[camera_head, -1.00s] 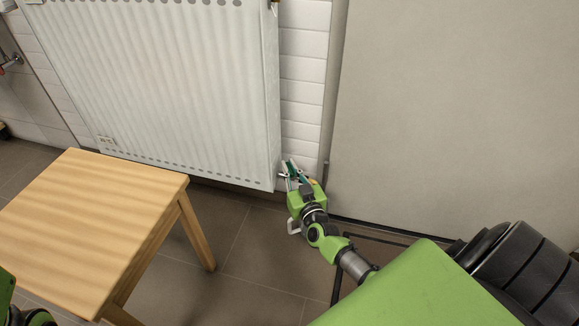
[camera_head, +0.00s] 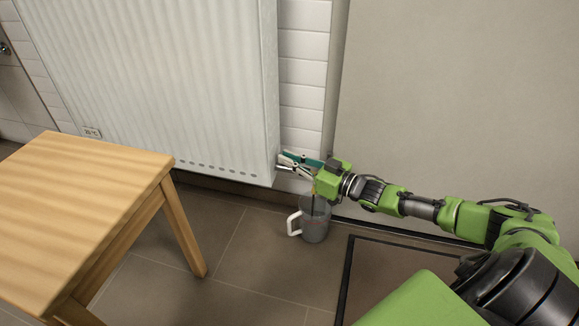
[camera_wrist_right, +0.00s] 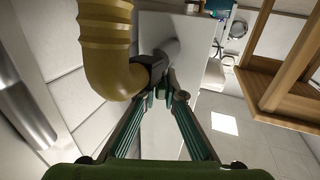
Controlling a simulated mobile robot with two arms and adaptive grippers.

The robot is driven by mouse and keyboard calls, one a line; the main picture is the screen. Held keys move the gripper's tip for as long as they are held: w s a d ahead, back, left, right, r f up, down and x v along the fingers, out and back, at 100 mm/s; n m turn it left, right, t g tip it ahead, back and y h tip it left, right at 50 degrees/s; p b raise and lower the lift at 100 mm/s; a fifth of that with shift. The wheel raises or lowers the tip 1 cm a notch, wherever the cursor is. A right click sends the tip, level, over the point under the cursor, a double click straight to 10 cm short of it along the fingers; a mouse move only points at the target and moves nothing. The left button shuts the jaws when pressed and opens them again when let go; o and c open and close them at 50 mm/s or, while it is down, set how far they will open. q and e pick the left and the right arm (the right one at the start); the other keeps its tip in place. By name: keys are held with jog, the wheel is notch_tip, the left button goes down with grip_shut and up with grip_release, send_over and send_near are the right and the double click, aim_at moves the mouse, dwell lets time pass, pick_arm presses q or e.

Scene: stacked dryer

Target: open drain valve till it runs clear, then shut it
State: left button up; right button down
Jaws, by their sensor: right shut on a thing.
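My right gripper (camera_head: 283,162) reaches in from the right to the lower right corner of the white radiator (camera_head: 150,80). In the right wrist view its fingertips (camera_wrist_right: 167,94) are shut on the small dark drain valve (camera_wrist_right: 152,68). A yellow-brown, ribbed, curved shape (camera_wrist_right: 108,55) runs from the valve there; I cannot tell whether it is a spout or water. Below the gripper a grey jug (camera_head: 316,228) with a white handle stands upright on the floor. My left gripper is not in view.
A wooden table (camera_head: 80,205) stands at the left in front of the radiator. A large grey panel (camera_head: 450,100) is at the right. A dark-edged floor mat (camera_head: 375,270) lies right of the jug. Tiled floor between table and jug is clear.

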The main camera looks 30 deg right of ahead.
jog(key=shift+a+y, duration=0.15)
jog(key=shift+y, duration=0.15)
jog(key=c, duration=2.4)
grip_release()
jog(key=shift+s+d, duration=0.2)
jog(key=shift+s, duration=0.15)
jog(key=shift+v, duration=5.55)
jog(key=shift+r, duration=0.15)
